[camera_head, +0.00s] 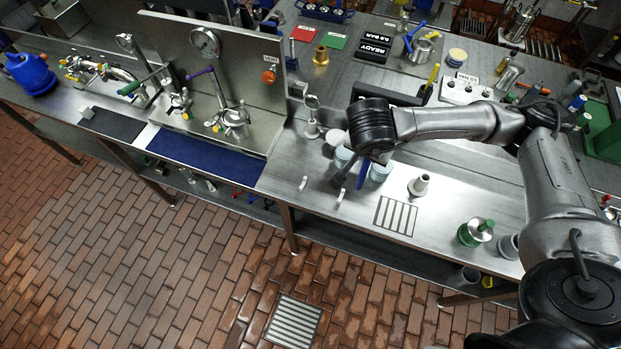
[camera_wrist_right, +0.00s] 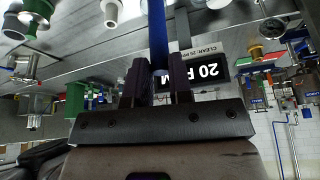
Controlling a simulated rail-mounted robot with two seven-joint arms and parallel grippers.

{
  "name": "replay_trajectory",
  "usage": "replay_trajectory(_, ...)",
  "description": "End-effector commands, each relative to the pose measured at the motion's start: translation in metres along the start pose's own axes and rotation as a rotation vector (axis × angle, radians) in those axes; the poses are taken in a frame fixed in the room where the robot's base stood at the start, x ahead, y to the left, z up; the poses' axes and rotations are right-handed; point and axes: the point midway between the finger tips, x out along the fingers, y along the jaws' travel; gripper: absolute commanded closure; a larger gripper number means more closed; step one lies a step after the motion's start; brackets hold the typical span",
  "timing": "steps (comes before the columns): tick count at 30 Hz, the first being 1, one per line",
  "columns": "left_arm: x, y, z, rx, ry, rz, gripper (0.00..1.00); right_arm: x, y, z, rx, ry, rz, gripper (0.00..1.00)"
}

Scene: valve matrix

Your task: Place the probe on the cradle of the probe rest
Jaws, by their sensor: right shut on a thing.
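My right gripper (camera_head: 350,175) hangs low over the middle bench, its fingers pointing down. In the right wrist view my right gripper (camera_wrist_right: 157,78) is shut on a blue rod, the probe (camera_wrist_right: 157,35), which runs up out of the picture between the dark fingers. The probe also shows as a short blue length (camera_head: 362,175) below the wrist in the head view; the rest is hidden by my arm. Two small white upright pegs (camera_head: 303,183) and (camera_head: 341,195) stand near the bench's front edge, left of the gripper. I cannot tell whether they are the probe rest's cradle. My left gripper is out of view.
Light cups (camera_head: 381,171) stand close beside the gripper. A grey stepped fitting (camera_head: 419,185), a slotted drain plate (camera_head: 396,215) and a green-based pot (camera_head: 475,232) are to the right. A small round gauge stand (camera_head: 312,116) is behind. A blue mat (camera_head: 206,153) lies left.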

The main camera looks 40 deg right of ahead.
Motion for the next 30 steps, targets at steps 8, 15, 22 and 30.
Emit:
replay_trajectory(8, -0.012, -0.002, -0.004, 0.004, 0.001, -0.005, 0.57, 0.027, -0.056, 0.02, 0.004, -0.003, 0.002, 1.0)
replay_trajectory(15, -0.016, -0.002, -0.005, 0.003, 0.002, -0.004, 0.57, 0.047, -0.093, 0.033, 0.003, -0.002, 0.002, 1.0)
replay_trajectory(22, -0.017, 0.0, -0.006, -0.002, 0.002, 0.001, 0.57, 0.054, -0.105, 0.037, 0.002, 0.0, 0.002, 1.0)
replay_trajectory(30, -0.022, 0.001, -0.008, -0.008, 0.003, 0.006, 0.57, 0.072, -0.104, 0.045, 0.002, -0.001, 0.005, 1.0)
